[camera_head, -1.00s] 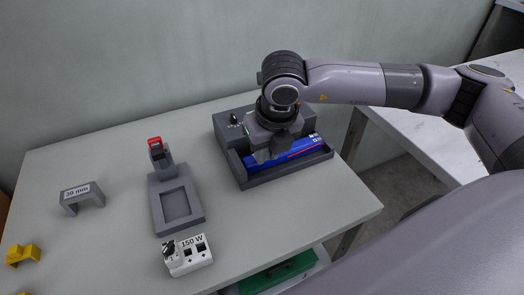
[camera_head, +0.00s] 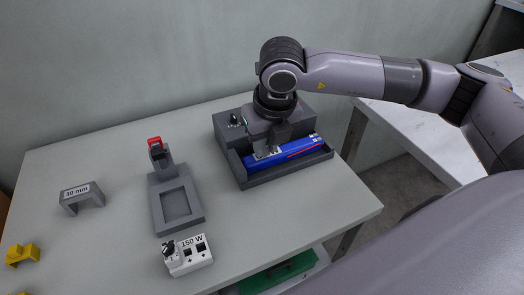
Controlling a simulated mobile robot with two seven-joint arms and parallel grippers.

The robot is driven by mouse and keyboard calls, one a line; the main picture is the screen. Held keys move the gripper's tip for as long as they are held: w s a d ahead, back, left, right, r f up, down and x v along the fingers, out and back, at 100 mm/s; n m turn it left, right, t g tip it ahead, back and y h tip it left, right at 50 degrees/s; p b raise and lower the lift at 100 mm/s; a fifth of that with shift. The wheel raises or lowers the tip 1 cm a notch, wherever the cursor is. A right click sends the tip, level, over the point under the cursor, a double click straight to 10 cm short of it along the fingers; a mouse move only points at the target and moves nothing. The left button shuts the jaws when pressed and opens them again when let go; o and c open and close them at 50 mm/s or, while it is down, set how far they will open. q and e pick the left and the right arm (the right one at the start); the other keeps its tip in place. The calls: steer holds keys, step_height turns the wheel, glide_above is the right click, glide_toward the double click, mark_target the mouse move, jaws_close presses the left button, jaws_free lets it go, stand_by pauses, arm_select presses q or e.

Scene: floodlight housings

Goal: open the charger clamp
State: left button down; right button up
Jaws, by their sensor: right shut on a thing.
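The dark grey charger (camera_head: 229,133) stands at the back right of the table, with a small knob and a green light on top. A blue block (camera_head: 294,149) with a red stripe lies in its front tray. My right gripper (camera_head: 264,153) points down over the left part of the blue block. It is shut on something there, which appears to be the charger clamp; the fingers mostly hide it. My left gripper is out of view.
A grey fixture (camera_head: 156,201) with a red-tipped upright (camera_head: 155,141) stands left of the charger. A white 150 W block (camera_head: 188,262), a grey 20 mm bracket (camera_head: 70,205) and a yellow piece (camera_head: 22,254) lie on the table (camera_head: 110,160). The right front is clear.

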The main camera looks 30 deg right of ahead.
steer(key=shift+w+r, duration=0.35)
steer(key=shift+r, duration=0.05)
stand_by(0.5)
steer(key=shift+w+d+r, duration=0.1)
steer(key=shift+w+r, duration=0.2)
steer(key=shift+r, duration=0.05)
steer(key=shift+w+r, duration=0.25)
steer(key=shift+w, duration=0.2)
stand_by(0.4)
steer(key=shift+w+r+b, duration=0.15)
steer(key=shift+w+b, duration=0.15)
steer(key=shift+b, duration=0.05)
steer(key=shift+w, duration=0.1)
